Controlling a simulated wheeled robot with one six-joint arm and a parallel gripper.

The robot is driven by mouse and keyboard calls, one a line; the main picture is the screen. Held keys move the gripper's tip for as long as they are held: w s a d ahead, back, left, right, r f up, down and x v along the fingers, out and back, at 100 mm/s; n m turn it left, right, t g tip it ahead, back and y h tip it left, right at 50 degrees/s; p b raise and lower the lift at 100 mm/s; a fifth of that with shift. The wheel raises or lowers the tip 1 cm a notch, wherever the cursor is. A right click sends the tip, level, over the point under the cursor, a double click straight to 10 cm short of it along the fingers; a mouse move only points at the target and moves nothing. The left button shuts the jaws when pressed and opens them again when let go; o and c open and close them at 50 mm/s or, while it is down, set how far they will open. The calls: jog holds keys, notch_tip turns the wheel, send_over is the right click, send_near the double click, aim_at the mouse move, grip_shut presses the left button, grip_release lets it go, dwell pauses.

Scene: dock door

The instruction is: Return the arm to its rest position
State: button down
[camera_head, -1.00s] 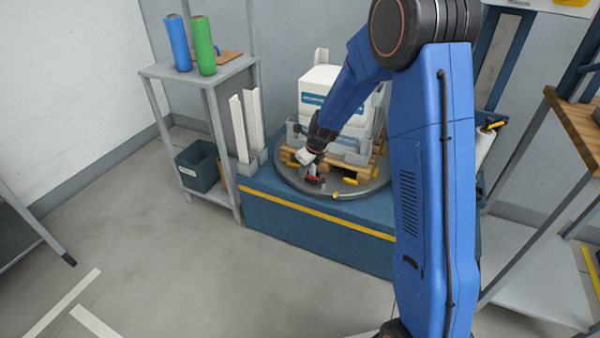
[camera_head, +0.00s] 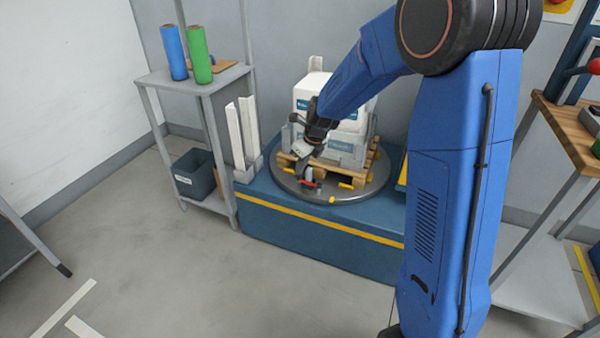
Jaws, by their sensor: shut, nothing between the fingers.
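My gripper (camera_head: 302,172) is at the end of my blue arm, pointing down at the front of the round turntable (camera_head: 320,200). It is shut and I see nothing held in it. The fingertips are small and dark here. A red piece (camera_head: 309,184) shows just beside the tips; I cannot tell whether they touch it. A wooden pallet (camera_head: 353,177) with white boxes (camera_head: 310,92) stacked on it stands on the turntable behind the gripper. My arm covers part of the boxes.
The turntable sits on a blue base with a yellow stripe (camera_head: 320,222). At left is a grey shelf (camera_head: 165,78) with a blue roll (camera_head: 173,52), a green roll (camera_head: 199,55) and a dark bin (camera_head: 194,172) below. A wooden-topped bench (camera_head: 568,125) is at right. The front floor is clear.

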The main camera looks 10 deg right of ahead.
jog(key=shift+s+r, duration=0.1)
jog(key=shift+r, duration=0.1)
dwell(0.4)
jog(key=s+d+r+n, duration=0.2)
jog(key=s+r+n, duration=0.5)
jog(key=s, duration=0.2)
jog(key=s+d+r+n, duration=0.3)
jog(key=s+r+n, duration=0.4)
jog(key=s, duration=0.3)
jog(key=s+d+n+h, duration=0.1)
jog(key=s+d+n, duration=0.1)
jog(key=s+n, duration=0.5)
jog(key=s+d+r+n+t+h, duration=0.1)
jog(key=s+d+n, duration=0.2)
jog(key=s+n, duration=0.4)
jog(key=s, duration=0.7)
jog(key=shift+s+r+n+t, duration=0.2)
jog(key=shift+s+n+t, duration=0.1)
jog(key=shift+s+n, duration=0.1)
